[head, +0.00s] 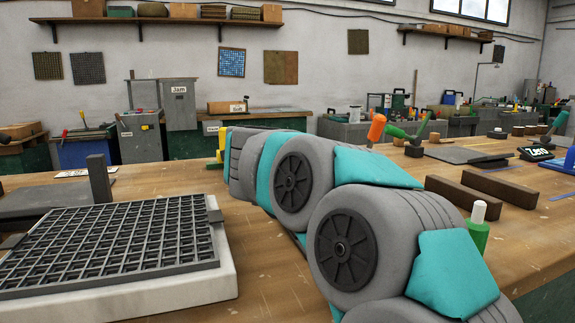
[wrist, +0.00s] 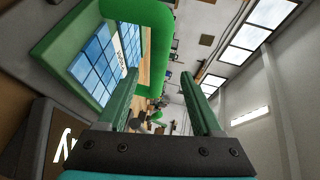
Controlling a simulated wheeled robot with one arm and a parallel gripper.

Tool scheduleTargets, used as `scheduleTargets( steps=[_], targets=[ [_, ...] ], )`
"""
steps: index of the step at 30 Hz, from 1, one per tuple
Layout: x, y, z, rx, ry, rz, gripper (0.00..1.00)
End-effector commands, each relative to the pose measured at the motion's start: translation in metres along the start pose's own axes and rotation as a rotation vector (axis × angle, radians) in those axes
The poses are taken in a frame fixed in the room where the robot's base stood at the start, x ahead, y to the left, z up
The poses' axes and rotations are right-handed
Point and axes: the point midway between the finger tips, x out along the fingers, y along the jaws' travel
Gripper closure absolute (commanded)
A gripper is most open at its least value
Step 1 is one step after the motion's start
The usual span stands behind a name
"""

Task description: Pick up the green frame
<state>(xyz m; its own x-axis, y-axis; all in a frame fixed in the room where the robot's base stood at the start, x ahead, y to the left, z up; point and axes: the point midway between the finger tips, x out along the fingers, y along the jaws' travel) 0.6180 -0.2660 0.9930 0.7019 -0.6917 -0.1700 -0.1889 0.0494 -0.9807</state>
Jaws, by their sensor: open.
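In the wrist view, a green frame (wrist: 52,42) edges a panel of blue tiles at the upper left, with a white lettered label along one side. A thick, curved green piece (wrist: 158,35) rises beside it; I cannot tell whether it belongs to the frame. My gripper (wrist: 162,75) is open, with its two green fingers apart. The frame lies beyond and left of the left finger, and no object is clearly held between the fingers. In the head view my arm hides my gripper, and I cannot make out the frame there.
A black grid (head: 120,240) on a pale slab lies at the front left of the wooden bench. Two dark bars (head: 480,190) and a green bottle (head: 477,232) stand right of my arm. A dark lettered block (wrist: 60,145) is close at lower left in the wrist view.

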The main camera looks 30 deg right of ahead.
Motion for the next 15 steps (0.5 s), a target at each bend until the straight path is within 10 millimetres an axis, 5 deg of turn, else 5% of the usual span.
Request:
scheduleTargets(
  steps=[15],
  targets=[
    [0.054, 0.002, -0.003, 0.000, 0.001, -0.001, 0.33]
  ],
)
